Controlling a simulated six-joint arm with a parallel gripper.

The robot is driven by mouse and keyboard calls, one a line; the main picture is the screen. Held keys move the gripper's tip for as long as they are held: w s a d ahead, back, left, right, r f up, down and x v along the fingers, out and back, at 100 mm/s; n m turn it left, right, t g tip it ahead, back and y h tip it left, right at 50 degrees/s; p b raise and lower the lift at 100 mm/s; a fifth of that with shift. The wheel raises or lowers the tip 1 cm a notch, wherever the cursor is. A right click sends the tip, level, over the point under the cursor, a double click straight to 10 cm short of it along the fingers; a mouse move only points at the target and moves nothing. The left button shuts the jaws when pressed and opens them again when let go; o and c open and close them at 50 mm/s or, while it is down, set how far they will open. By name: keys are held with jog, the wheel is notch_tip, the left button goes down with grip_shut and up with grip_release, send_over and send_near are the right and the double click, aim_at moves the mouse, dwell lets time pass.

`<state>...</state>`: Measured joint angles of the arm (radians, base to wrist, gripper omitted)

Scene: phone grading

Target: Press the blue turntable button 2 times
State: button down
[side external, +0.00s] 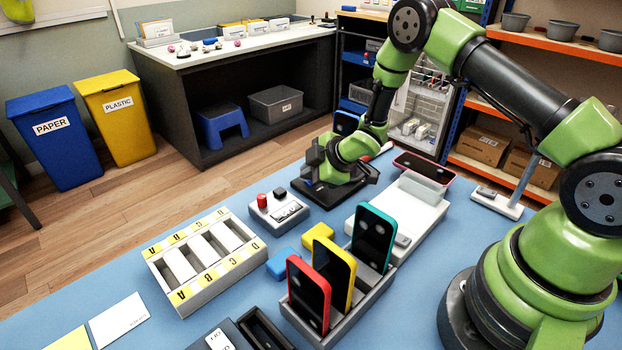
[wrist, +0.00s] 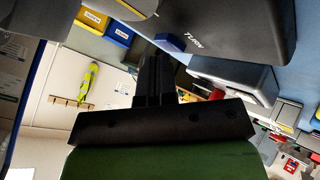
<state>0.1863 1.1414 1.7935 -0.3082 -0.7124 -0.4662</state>
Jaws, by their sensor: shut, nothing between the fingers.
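The blue turntable button (wrist: 172,43) shows in the wrist view on the dark turntable unit (wrist: 235,30), near the "TURN" label. My gripper (wrist: 152,58) is shut and empty, with its fingertips close to the button. I cannot tell whether they touch it. In the side external view, my gripper (side external: 314,155) is low over the black turntable base (side external: 322,198), and my wrist and the gripper hide the button there.
A grey box with a red button (side external: 278,209) stands close in front of the turntable. A rack with several coloured phones (side external: 342,325), a lettered tray (side external: 205,262) and a white device (side external: 415,200) surround it.

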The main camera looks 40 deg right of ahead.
aim_at(310, 182)
dwell(0.4)
jog(key=shift+r, duration=3.35)
dwell(0.6)
jog(key=shift+w+r+m+h, duration=0.1)
jog(key=shift+r+m+h, duration=0.85)
jog(key=shift+m+h, duration=0.4)
jog(key=shift+r+m+h, duration=0.95)
jog(key=shift+m+h, duration=0.1)
jog(key=shift+m, duration=0.6)
